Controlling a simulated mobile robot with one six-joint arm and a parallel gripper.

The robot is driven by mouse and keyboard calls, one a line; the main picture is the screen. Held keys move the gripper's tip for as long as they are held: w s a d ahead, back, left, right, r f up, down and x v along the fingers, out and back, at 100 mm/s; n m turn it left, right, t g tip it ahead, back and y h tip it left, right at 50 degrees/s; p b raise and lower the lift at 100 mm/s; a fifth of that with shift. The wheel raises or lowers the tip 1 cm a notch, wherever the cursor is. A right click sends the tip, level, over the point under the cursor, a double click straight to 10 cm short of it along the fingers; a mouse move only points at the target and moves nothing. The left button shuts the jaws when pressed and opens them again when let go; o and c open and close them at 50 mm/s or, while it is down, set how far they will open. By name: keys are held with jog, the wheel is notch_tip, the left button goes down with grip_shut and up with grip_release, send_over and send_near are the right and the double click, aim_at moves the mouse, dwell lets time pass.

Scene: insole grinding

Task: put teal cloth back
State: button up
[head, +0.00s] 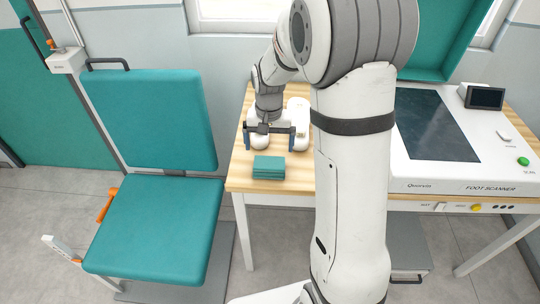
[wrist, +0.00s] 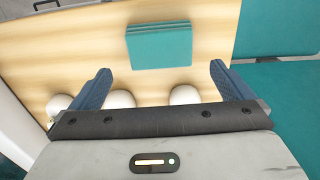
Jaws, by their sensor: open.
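The teal cloth (head: 269,167) is a folded, layered square lying flat near the front left of the wooden table (head: 238,172). In the wrist view the cloth (wrist: 159,45) lies beyond my fingertips, roughly centred between them. My gripper (head: 270,140) is open and empty, its two blue fingers spread wide. In the head view it hangs over the table behind the cloth, apart from it. The wrist view shows the gap between the fingers (wrist: 160,78).
White rounded objects (wrist: 184,95) stand on the table under my gripper. A foot scanner (head: 438,126) with a small screen (head: 485,97) fills the table's right side. A teal chair (head: 155,225) stands left of the table. My arm hides the table's middle.

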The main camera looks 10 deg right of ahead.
jog(key=s+r+n+t, duration=0.1)
jog(key=s+r, duration=0.7)
jog(key=r, duration=0.1)
jog(key=s+r+n+t, duration=0.1)
jog(key=s+n, duration=0.1)
jog(key=s, duration=1.1)
jog(key=shift+s+d+r+n+t, duration=0.15)
jog(key=shift+s+r+n+t, duration=0.1)
jog(key=shift+r+n+t, duration=0.1)
